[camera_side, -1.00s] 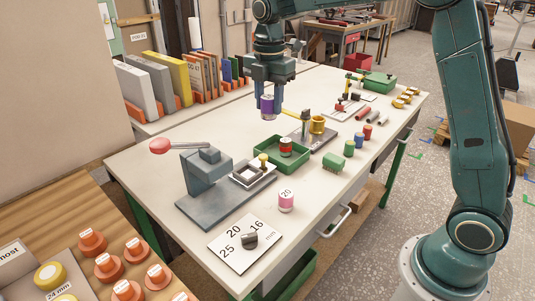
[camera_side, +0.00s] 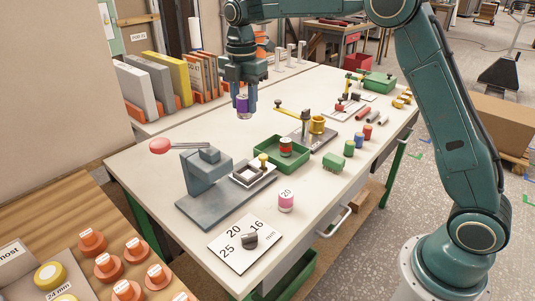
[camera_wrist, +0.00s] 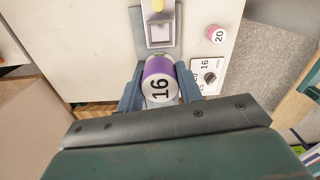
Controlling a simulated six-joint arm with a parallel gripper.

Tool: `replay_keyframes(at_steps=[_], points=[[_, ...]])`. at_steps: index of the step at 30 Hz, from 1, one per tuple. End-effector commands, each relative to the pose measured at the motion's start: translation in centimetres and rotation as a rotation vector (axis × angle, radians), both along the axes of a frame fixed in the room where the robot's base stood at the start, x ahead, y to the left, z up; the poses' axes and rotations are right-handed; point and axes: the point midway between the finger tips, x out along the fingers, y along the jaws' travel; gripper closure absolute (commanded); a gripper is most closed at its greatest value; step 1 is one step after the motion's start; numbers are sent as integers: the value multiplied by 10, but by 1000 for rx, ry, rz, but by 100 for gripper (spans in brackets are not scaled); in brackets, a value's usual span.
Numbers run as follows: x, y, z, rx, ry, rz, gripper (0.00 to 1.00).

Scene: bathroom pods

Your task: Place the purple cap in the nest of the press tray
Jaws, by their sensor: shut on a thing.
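My gripper (camera_side: 243,107) is shut on the purple cap (camera_side: 242,103) and holds it in the air above the far side of the table. In the wrist view the purple cap (camera_wrist: 159,80) sits between the fingers, its pale end marked "16". The press (camera_side: 207,175) with a red-knobbed lever stands at the table's near left. Its press tray (camera_side: 268,181) sticks out to the right with a square nest (camera_side: 247,174); a small yellow-topped piece stands at its far edge. The tray also shows in the wrist view (camera_wrist: 160,42), ahead of the cap.
A pink cap marked "20" (camera_side: 286,202) and a size card (camera_side: 240,250) are nearer. A fixture with a yellow ring (camera_side: 317,124) stands to the right. The table behind the press is clear.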

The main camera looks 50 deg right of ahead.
Motion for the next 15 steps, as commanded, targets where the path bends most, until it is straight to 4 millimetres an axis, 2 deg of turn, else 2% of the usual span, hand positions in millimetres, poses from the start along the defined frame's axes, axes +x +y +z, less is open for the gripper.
replay_keyframes(at_steps=[15], points=[[-1,0,-96,0,5,0,88]])
